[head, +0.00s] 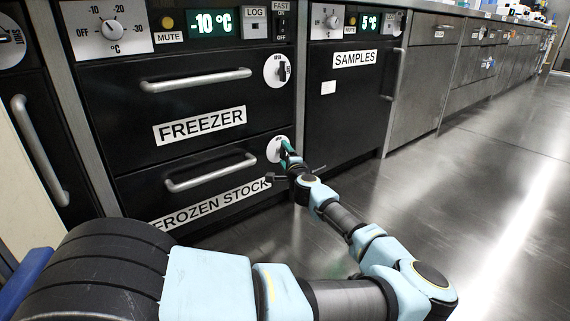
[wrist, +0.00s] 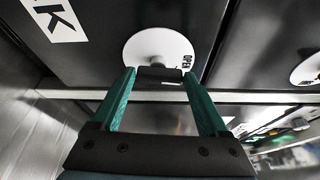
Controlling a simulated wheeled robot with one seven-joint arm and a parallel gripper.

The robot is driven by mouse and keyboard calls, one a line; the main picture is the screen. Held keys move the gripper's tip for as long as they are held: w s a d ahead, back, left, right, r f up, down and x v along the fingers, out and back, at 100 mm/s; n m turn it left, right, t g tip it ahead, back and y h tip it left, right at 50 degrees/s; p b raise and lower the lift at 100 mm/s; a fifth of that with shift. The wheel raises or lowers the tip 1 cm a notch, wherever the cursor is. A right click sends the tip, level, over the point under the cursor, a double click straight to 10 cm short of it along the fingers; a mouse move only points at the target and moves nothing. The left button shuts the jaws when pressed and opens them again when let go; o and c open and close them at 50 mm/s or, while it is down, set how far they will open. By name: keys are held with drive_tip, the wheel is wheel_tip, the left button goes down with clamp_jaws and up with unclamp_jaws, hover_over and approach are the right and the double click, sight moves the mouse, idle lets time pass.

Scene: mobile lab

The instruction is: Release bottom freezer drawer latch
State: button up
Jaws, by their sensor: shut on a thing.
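The bottom freezer drawer (head: 140,187) is black, carries the label FROZEN STOCK (head: 212,207) and has a silver bar handle (head: 210,173). It looks shut. Its latch has a round white plate (head: 273,150) at the drawer's upper right, partly covered by my gripper (head: 288,150) in the head view. In the wrist view the white plate (wrist: 140,52) shows the word OPEN near its edge. The dark latch knob (wrist: 160,74) lies between the green fingers of my gripper (wrist: 160,80), which are shut on it.
Above is the FREEZER drawer (head: 110,115) with its own handle (head: 196,80) and latch (head: 277,70). The SAMPLES unit (head: 345,110) stands to the right, with a vertical handle (head: 399,73). Bare floor (head: 460,210) lies open at the right.

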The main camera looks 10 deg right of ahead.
drive_tip(key=shift+f+n+b, duration=0.2)
drive_tip(key=shift+n+b, duration=0.3)
drive_tip(key=shift+b, duration=0.15)
drive_tip(key=o, duration=1.2)
drive_tip(key=shift+o, duration=0.2)
drive_tip(key=shift+r, duration=0.1)
drive_tip(key=s, duration=1)
drive_tip(key=shift+s+d, duration=0.25)
drive_tip(key=shift+s, duration=0.15)
